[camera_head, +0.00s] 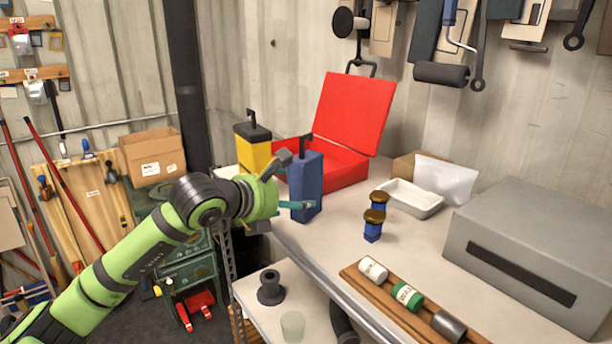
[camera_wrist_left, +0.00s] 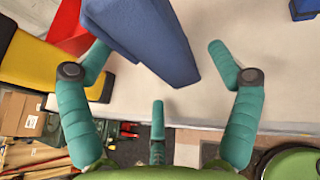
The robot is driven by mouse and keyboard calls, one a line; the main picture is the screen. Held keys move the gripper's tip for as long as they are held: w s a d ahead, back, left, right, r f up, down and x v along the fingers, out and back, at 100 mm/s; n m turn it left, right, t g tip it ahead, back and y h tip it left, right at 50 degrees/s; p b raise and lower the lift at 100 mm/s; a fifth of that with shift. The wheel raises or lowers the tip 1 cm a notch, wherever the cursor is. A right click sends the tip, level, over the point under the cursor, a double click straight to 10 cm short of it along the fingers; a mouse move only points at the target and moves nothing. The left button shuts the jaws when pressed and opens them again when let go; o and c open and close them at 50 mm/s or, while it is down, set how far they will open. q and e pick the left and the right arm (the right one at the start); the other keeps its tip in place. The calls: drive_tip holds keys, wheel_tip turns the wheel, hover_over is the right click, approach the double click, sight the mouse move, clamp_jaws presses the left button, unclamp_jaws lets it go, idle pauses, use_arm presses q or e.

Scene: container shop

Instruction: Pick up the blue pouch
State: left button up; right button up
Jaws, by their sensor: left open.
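The blue pouch (camera_head: 306,182) stands upright on the workbench, tall and boxy with a black handle-like top. My left gripper (camera_head: 288,184) is beside its left side with teal fingers spread. In the left wrist view the pouch (camera_wrist_left: 158,42) reaches into the space between the fingers of my open left gripper (camera_wrist_left: 158,62). One finger is close to the pouch's left edge; a clear gap separates it from the right finger. Contact on the left cannot be told. My right gripper is not in view.
A yellow container (camera_head: 253,156) stands just left of the pouch, and an open red case (camera_head: 345,115) is behind it. Two small blue jars (camera_head: 374,224), a white tray (camera_head: 411,199) and a grey box (camera_head: 535,250) are to the right. Bare bench lies in front of the pouch.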

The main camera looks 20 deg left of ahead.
sight(289, 179)
use_arm(q)
drive_tip(key=shift+w+d+f, duration=0.2)
drive_tip(key=shift+w+f, duration=0.1)
drive_tip(key=shift+w, duration=0.3)
drive_tip(key=shift+s, duration=0.1)
drive_tip(key=c, duration=1.4)
drive_tip(key=shift+r, duration=0.1)
drive_tip(key=shift+r+b, duration=0.4)
drive_tip(key=shift+r, duration=0.2)
wheel_tip(289, 179, up, 2)
drive_tip(key=shift+r+b, duration=0.25)
drive_tip(key=shift+b, duration=0.45)
drive_tip(key=shift+s+d+r+b, duration=0.3)
drive_tip(key=shift+d+r+b, duration=0.35)
drive_tip(key=shift+d+r, duration=0.9)
drive_tip(key=shift+s+d+r+b, duration=0.35)
drive_tip(key=shift+d+r+b, duration=0.45)
drive_tip(key=shift+d, duration=1.5)
drive_tip(key=shift+s+d+r+b, duration=0.3)
drive_tip(key=shift+d+r+b, duration=0.25)
drive_tip(key=shift+d+r, duration=1.05)
